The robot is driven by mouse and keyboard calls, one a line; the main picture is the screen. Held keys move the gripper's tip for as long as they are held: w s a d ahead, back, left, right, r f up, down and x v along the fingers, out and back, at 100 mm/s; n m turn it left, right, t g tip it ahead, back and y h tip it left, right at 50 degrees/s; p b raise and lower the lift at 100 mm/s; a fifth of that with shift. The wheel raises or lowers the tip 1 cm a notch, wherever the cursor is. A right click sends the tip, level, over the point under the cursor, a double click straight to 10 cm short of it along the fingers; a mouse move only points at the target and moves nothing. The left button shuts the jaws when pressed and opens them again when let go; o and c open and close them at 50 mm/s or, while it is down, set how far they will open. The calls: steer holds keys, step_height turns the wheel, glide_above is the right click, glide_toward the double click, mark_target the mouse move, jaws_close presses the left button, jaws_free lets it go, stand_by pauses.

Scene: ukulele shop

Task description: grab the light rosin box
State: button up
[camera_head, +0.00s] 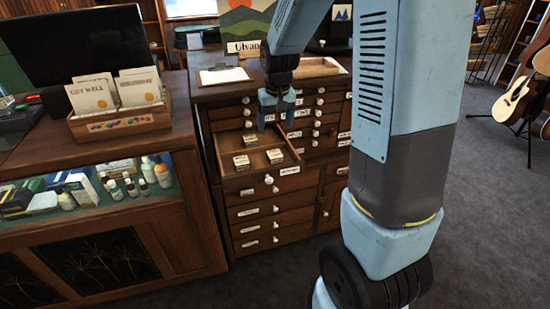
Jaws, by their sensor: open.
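An open drawer (262,175) in the wooden cabinet holds three small boxes with pale tops and dark sides. One box (241,162) is at the left front, one box (250,140) is farther back, and one box (275,156) is at the right. Their print is too small to read, so I cannot tell which is the light rosin box. My gripper (276,125) points down above the back part of the drawer. Its two fingers are apart with nothing between them, and it appears clear of the boxes.
The cabinet (243,213) has many closed drawers with pale knobs. A clipboard (224,75) and a tray (318,69) lie on its top. A glass display counter (100,190) with a card box (118,115) stands left. Guitars (512,100) stand at the right beyond open carpet.

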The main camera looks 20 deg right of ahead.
glide_above(275, 154)
steer(key=s, duration=0.1)
steer(key=f, duration=0.8)
steer(key=shift+s+a+f, duration=0.15)
steer(key=shift+a+f, duration=0.1)
steer(key=shift+a, duration=0.1)
steer(key=shift+w+d+f, duration=0.1)
steer(key=shift+w+f, duration=0.1)
steer(key=shift+f, duration=0.7)
steer(key=shift+w+d+f, duration=0.15)
steer(key=shift+w+f, duration=0.1)
steer(key=shift+f, duration=0.6)
steer(key=shift+w+d+f, duration=0.1)
steer(key=shift+w+f, duration=0.1)
steer(key=shift+f, duration=0.7)
steer(key=c, duration=1.1)
